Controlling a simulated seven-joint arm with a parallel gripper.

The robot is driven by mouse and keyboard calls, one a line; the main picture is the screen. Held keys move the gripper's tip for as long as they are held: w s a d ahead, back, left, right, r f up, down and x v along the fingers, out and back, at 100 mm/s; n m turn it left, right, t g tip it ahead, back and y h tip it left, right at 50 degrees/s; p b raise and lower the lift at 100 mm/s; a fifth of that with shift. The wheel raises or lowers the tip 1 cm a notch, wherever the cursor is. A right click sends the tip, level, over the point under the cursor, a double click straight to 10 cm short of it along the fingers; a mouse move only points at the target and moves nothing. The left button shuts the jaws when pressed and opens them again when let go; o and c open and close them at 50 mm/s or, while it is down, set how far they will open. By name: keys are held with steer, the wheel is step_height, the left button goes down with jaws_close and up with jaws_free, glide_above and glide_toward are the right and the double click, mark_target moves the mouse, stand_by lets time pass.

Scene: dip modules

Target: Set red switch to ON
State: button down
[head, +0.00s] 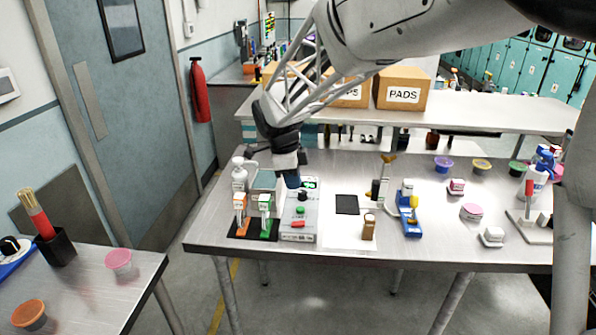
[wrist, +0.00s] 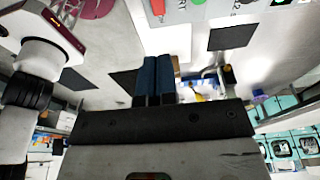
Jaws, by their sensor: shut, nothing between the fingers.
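The red switch (head: 297,224) is a small red piece near the front of a light grey control box (head: 298,237) on the metal table in the head view. A green button (head: 300,210) and a dark knob (head: 302,196) sit behind it on the same box. Its ON or OFF position is too small to tell. My gripper (head: 293,183) is above the rear left part of the box, behind the red switch. Its blue fingers are together and empty, as the wrist view (wrist: 158,78) also shows. A red piece is cut off at the top edge there.
Orange and green dispensers (head: 240,215) stand on a black mat left of the box. A white spray bottle (head: 240,175) is behind them. A black square (head: 347,204), a small brown bottle (head: 369,227) and a blue item (head: 409,222) are to the right. The table's front edge is close.

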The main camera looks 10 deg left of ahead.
mark_target(303, 222)
steer(key=f, duration=0.3)
steer(key=d+f, duration=0.1)
steer(key=f, duration=0.3)
steer(key=d+f, duration=0.1)
steer(key=f, duration=0.3)
steer(key=shift+d+f, duration=0.1)
steer(key=shift+f, duration=0.15)
